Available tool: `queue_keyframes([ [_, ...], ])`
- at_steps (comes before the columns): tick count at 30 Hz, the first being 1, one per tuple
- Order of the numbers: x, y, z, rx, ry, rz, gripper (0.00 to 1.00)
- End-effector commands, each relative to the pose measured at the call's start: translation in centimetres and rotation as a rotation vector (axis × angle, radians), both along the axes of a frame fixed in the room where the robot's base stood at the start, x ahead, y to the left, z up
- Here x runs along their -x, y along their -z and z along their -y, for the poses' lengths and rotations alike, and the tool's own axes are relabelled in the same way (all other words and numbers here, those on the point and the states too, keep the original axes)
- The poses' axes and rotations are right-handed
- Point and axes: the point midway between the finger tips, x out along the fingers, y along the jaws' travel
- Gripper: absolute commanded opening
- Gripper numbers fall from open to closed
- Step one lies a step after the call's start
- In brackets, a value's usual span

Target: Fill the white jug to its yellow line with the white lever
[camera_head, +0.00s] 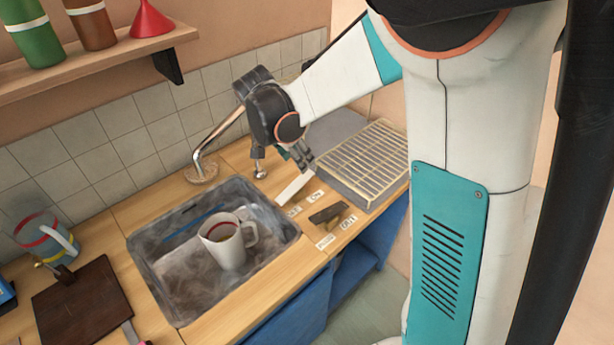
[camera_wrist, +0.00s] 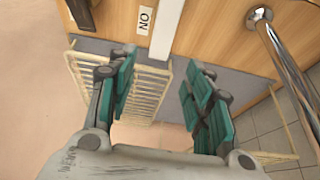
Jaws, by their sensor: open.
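The white jug (camera_head: 219,250) stands upright in the grey sink basin (camera_head: 168,297), its handle to the right. Its interior looks dark with a reddish ring near the rim; I cannot make out a yellow line. The white lever (camera_head: 293,189) lies on the counter right of the sink, and shows beyond my fingers in the wrist view (camera_wrist: 167,28). My gripper (camera_head: 301,156) is open and empty, above and behind the white lever. In the wrist view my gripper (camera_wrist: 163,75) has its fingers apart, with the lever ahead of the gap and not between the pads.
A dark lever (camera_head: 328,213) lies close by, with small labels beside both levers. A chrome tap pipe (camera_head: 220,132) rises behind the sink. A wire rack (camera_head: 365,158) is at right. A dark board (camera_head: 80,308) and striped jug (camera_head: 47,240) are at left.

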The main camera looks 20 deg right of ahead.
Motion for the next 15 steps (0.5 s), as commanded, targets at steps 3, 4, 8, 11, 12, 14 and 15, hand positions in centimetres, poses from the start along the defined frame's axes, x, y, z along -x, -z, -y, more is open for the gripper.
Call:
queue_keyframes([
  [3,-0.4,2.7,0.9,0.0,0.001,0.0,0.47],
  [4,-0.5,3.2,1.1,0.0,0.001,0.0,0.47],
  [8,-0.8,5.6,2.0,0.0,0.0,0.0,0.47],
  [11,-1.0,7.1,2.6,0.0,0.0,-0.001,0.47],
  [12,-1.1,7.6,2.9,0.0,0.0,-0.001,0.47],
  [14,-1.2,8.2,3.1,0.0,0.0,-0.001,0.47],
  [15,-1.3,8.6,3.3,0.0,0.0,-0.001,0.47],
])
